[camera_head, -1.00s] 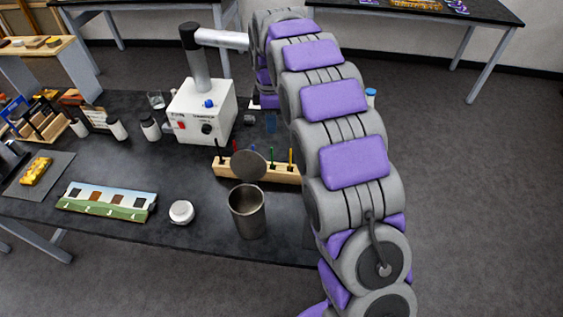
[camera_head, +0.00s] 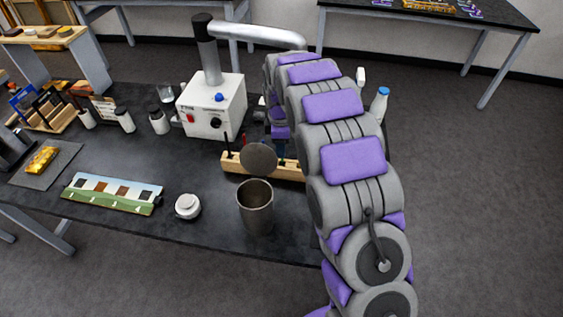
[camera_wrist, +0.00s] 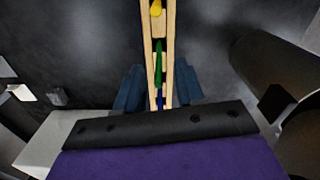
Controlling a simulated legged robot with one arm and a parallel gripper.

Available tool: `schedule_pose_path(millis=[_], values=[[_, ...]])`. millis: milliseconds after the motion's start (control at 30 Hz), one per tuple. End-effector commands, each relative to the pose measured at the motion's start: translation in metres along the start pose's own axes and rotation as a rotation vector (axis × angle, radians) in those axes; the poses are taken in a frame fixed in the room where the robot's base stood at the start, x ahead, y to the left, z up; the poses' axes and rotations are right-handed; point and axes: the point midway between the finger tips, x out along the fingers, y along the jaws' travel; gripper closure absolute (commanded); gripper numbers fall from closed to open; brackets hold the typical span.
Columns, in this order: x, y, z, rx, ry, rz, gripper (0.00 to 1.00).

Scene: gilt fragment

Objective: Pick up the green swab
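The green swab (camera_wrist: 158,62) stands in a wooden rack (camera_wrist: 158,28) in the wrist view, between a yellow swab (camera_wrist: 156,9) and a blue one (camera_wrist: 160,101). My gripper (camera_wrist: 158,86) is open, with its blue fingers on either side of the rack. The green swab lies slightly beyond the fingertips in the picture; I cannot tell whether anything touches. There, my arm hides the green swab and most of my gripper.
An open metal canister (camera_head: 256,212) with a raised round lid (camera_head: 259,157) stands in front of the rack. A white box device (camera_head: 212,108) stands behind it. A white jar (camera_head: 188,206) and a picture strip (camera_head: 112,194) lie left. The floor at right is clear.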

Motion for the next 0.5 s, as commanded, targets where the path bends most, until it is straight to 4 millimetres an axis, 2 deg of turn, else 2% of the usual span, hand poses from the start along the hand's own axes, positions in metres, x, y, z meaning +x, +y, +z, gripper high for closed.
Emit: schedule_pose_path(millis=[233, 333, 500], values=[[0.038, 0.0, 0.005, 0.001, 0.0, -0.005, 0.62], [0.044, 0.001, 0.005, 0.001, 0.002, -0.002, 0.62], [0.044, 0.001, 0.004, 0.0, 0.001, 0.0, 0.62]])
